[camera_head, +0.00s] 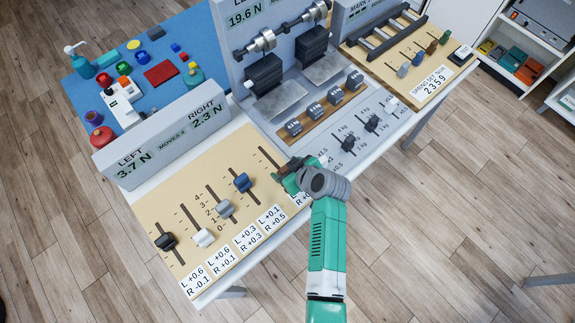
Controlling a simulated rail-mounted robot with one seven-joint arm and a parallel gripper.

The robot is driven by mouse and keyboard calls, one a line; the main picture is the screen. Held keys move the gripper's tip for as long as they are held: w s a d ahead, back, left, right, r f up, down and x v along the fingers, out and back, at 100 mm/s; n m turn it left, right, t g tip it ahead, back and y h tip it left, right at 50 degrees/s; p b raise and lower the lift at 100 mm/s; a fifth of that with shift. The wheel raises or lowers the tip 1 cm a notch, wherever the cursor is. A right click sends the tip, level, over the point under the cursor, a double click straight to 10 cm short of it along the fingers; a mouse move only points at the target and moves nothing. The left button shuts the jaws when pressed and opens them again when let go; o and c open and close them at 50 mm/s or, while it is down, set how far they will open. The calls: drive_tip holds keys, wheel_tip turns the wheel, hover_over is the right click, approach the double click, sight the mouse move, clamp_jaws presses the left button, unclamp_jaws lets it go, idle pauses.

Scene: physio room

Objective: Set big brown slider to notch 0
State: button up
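The sloped tan slider board (170,205) lies at the front left of the table. Its slots carry a black, a white, a grey and a blue knob. The rightmost slot (268,157) runs under my gripper (288,174). A small brown patch, likely the big brown slider (281,170), shows between the green fingers at the lower part of that slot. The fingers hide most of it, so its notch and whether they grip it cannot be told. Notch numbers beside the grey knob (225,208) run from 0 near the front to 4 at the back.
The blue knob (242,182) stands close left of my gripper. Behind the board is a grey readout box (160,135) showing LEFT 3.7 N and RIGHT 2.3 N. Right of my gripper is a grey panel with dark sliders (348,143). Another slider board (425,75) is at the far right.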

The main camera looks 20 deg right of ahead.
drive_tip(key=p+v, duration=0.1)
drive_tip(key=v, duration=0.6)
drive_tip(key=shift+r, duration=0.35)
drive_tip(key=shift+s, duration=0.15)
drive_tip(key=w+a+r+t+h, duration=0.1)
drive_tip(key=w+r+t, duration=0.15)
drive_tip(key=r, duration=0.75)
drive_tip(key=w+a+r+m+t+h, duration=0.1)
drive_tip(key=w+a+r+t, duration=0.15)
drive_tip(key=r, duration=0.85)
drive_tip(key=w+a+r+t+h, duration=0.1)
drive_tip(key=w+r+t, duration=0.15)
drive_tip(key=r, duration=0.75)
drive_tip(key=s+a+r+m+t, duration=0.1)
drive_tip(key=s+a+r+t, duration=0.2)
drive_tip(key=s+r, duration=0.55)
drive_tip(key=s+a+r+m+t, duration=0.2)
drive_tip(key=s+a+r+t, duration=0.1)
drive_tip(key=r, duration=1)
drive_tip(key=s+a+r+m+t, duration=0.1)
drive_tip(key=s+a+r+t, duration=0.3)
drive_tip(key=r, duration=0.6)
wheel_tip(320, 180, up, 18)
drive_tip(key=d+p, duration=0.1)
drive_tip(key=p, duration=1.6)
drive_tip(key=shift+s+d+g+p, duration=0.2)
drive_tip(key=shift+s+g+p, duration=0.15)
drive_tip(key=shift+p, duration=0.05)
